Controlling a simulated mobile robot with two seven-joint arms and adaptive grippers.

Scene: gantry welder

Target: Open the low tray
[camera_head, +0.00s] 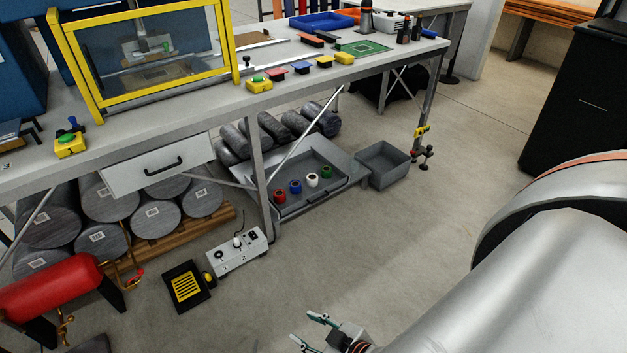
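The low tray (327,167) is a shallow grey tray close to the floor under the bench. Several small coloured rings lie in it near its front edge, among them a red one (279,196) and a white one (312,180). I cannot tell how far the tray is pulled out. My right gripper (307,331) shows at the bottom edge, with its two fingers spread apart and nothing between them. It is above the floor, in front of the tray and apart from it. My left gripper is not in view.
A grey bin (384,165) stands just right of the tray. A bench leg (262,190) is at its left. A control box (237,252) and a black-yellow pad (187,287) lie on the floor. A closed drawer (158,164) hangs under the bench. Floor ahead is clear.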

